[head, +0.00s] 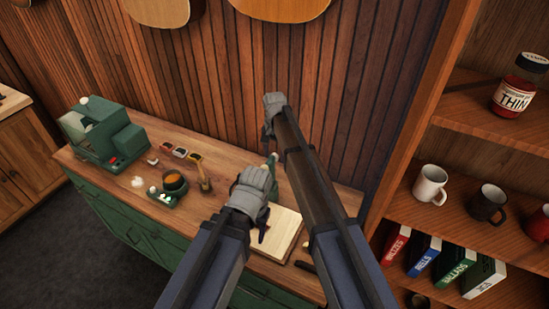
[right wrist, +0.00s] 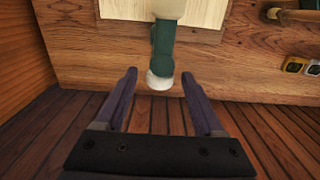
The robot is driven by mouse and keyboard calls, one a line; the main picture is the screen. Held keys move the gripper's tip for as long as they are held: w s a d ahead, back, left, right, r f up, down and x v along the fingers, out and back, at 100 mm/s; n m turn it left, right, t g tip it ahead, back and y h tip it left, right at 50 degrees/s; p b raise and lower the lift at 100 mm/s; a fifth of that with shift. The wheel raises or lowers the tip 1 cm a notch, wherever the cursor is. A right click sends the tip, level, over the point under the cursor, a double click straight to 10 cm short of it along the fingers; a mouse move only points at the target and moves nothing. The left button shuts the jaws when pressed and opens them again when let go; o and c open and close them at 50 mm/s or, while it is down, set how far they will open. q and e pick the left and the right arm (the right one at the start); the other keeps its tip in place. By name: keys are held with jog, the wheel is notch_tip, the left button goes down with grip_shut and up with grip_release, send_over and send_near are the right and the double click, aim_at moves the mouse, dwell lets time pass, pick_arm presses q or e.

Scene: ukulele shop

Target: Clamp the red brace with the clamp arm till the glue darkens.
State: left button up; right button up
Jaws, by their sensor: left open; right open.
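A green clamp arm with a white knob (right wrist: 158,80) shows in the right wrist view. Its knob lies between the spread fingers of my right gripper (right wrist: 159,74), which is open; I cannot tell whether they touch it. In the head view a sliver of the green clamp arm (head: 273,160) shows between my arms. My right gripper (head: 267,135) is above it, near the wall. My left gripper (head: 263,228) is open over the pale wooden board (head: 287,232) on the bench. I see no red brace; my arms cover part of the board.
A green machine (head: 105,132) stands on the left of the wooden bench (head: 215,150). Small pots (head: 180,152), an orange-filled bowl (head: 174,184) and a hammer (head: 203,175) lie nearer. Shelves with mugs (head: 430,184) and books (head: 425,255) rise on the right. The slatted wall (head: 210,80) is close behind.

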grip_shut()
dwell(0.5)
dwell(0.9)
